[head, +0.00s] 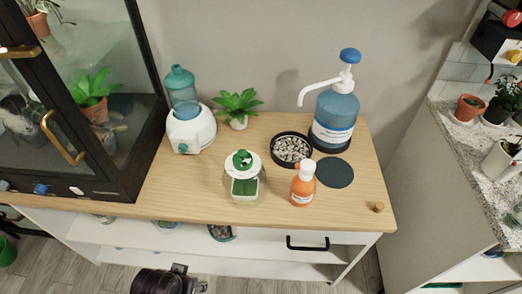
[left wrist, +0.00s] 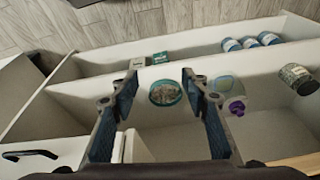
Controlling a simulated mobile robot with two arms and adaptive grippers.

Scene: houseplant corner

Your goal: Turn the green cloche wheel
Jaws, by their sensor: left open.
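The glass cloche (head: 246,190) stands upright near the front middle of the wooden tabletop. It has a white lid, and the green wheel (head: 243,158) sits on top of the lid. In the left wrist view my left gripper (left wrist: 161,80) is open and empty, pointing over the lower shelves. It is apart from the cloche, which does not show in that view. A dark part of my arm shows at the bottom of the head view, below the counter front. My right gripper is not in view.
An orange bottle (head: 303,186) stands just right of the cloche, with a pebble dish (head: 291,149) behind. A large blue pump bottle (head: 335,115), a dark round mat (head: 336,173) and a white-and-teal dispenser (head: 191,129) share the top. A glass cabinet (head: 138,60) borders the left.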

